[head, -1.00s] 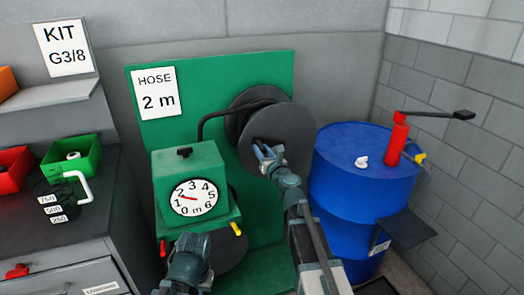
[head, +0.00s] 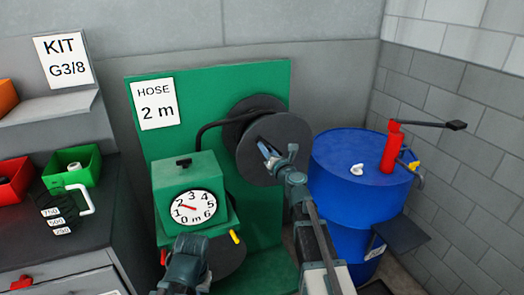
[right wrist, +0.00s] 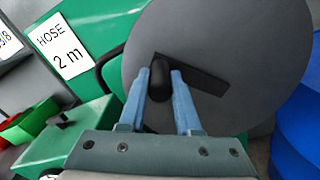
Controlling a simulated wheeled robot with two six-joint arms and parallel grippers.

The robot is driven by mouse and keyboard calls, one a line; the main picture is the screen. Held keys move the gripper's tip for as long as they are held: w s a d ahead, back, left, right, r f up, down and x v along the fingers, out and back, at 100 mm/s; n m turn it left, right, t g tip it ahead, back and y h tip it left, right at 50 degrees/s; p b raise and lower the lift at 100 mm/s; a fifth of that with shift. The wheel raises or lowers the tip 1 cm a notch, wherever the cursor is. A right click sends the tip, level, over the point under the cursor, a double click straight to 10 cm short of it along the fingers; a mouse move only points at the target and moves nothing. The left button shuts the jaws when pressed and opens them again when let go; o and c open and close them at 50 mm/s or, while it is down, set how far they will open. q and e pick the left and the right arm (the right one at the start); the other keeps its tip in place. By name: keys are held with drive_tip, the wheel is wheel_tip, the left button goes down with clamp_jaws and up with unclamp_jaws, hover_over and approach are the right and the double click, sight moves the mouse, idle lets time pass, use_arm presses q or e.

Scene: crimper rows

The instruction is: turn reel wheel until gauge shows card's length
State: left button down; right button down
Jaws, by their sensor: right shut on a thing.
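The reel wheel (head: 297,128) is a dark grey disc in front of a green panel. My right gripper (head: 268,151) is shut on its black handle knob, at the disc's face. In the right wrist view the handle (right wrist: 160,80) sits between the two blue fingers, with a dark crank bar (right wrist: 205,80) behind it. The card (head: 155,104) reads "HOSE 2 m". My left gripper (head: 184,266) is low in front of the box, its fingers not clearly visible.
A blue drum (head: 345,180) with a red pump (head: 391,150) stands right of the wheel. A bench with a green bin (head: 72,168) and a red bin (head: 14,178) is at left. A yellow-tipped handle (head: 235,237) sticks out beside the box.

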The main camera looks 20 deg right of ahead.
drive_tip(key=shift+d+r, duration=0.1)
drive_tip(key=shift+d, duration=0.05)
drive_tip(key=c, duration=0.6)
unclamp_jaws()
drive_tip(key=shift+s, duration=0.1)
drive_tip(key=s+d, duration=0.1)
drive_tip(key=s, duration=1.2)
drive_tip(key=shift+s+d, duration=0.3)
drive_tip(key=shift+d, duration=0.05)
